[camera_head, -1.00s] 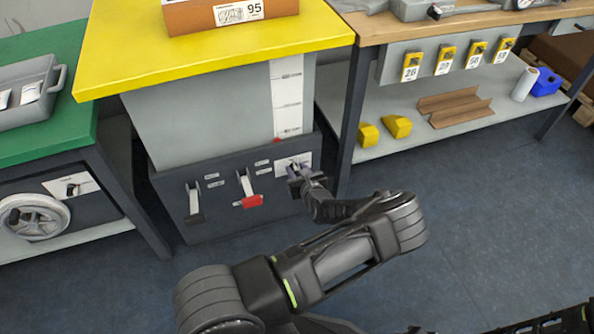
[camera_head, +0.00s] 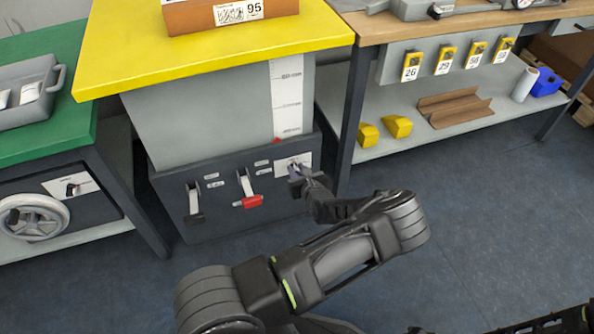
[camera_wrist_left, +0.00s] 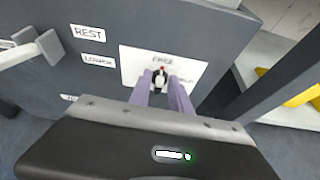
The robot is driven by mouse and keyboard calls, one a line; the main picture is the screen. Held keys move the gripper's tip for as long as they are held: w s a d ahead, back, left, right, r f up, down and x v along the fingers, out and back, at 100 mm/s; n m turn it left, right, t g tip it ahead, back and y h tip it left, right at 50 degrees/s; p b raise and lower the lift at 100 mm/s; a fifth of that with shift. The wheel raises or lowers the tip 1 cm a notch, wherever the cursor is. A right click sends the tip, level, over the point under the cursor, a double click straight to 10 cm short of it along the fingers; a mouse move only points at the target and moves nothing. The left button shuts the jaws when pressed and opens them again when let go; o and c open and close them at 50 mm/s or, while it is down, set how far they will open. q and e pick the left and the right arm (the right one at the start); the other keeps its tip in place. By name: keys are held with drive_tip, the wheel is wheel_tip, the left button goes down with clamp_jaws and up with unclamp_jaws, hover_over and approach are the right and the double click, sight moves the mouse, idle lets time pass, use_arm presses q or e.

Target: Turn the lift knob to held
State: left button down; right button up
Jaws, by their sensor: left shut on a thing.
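The lift knob (camera_wrist_left: 160,76) is a small black knob with a red mark, on a white label plate (camera_head: 301,160) at the right end of the lift's dark base panel. The plate reads "FREE" at its top in the left wrist view; a word at its right is partly hidden. My left gripper (camera_head: 294,171) is at the plate, and in the left wrist view its two purple fingers (camera_wrist_left: 161,88) are shut on the knob from either side. The knob's red mark points up, near "FREE". My right gripper is not in view.
Left of the knob, the panel carries a lever with a red pedal (camera_head: 249,201) and a lever with a dark pedal (camera_head: 195,216). The yellow lift top (camera_head: 120,65) bears a box. A wooden bench (camera_head: 440,23) stands at the right.

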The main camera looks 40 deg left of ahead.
use_arm(q)
drive_tip(key=m+g+y+b, duration=0.1)
drive_tip(key=m+b, duration=0.1)
drive_tip(key=m+g+y+b, duration=0.1)
drive_tip(key=m, duration=0.1)
drive_tip(key=w+f+m+g+y+b, duration=0.1)
drive_tip(key=m+b, duration=0.1)
drive_tip(key=shift+w+d+b, duration=0.1)
drive_tip(key=shift+d+b, duration=0.2)
drive_tip(key=m+y+b, duration=0.1)
drive_tip(key=m+b, duration=0.1)
drive_tip(key=m+y+b, duration=0.1)
drive_tip(key=m, duration=0.1)
drive_tip(key=m+y+b, duration=0.1)
drive_tip(key=m+b, duration=0.1)
drive_tip(key=m, duration=0.1)
drive_tip(key=shift+w+d+f+g+b, duration=0.1)
drive_tip(key=shift+w+f+g+b, duration=0.1)
drive_tip(key=shift+f+g+b, duration=0.15)
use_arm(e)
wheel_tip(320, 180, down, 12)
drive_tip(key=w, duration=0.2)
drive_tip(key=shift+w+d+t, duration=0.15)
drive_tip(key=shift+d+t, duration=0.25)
use_arm(q)
drive_tip(key=shift+y, duration=0.3)
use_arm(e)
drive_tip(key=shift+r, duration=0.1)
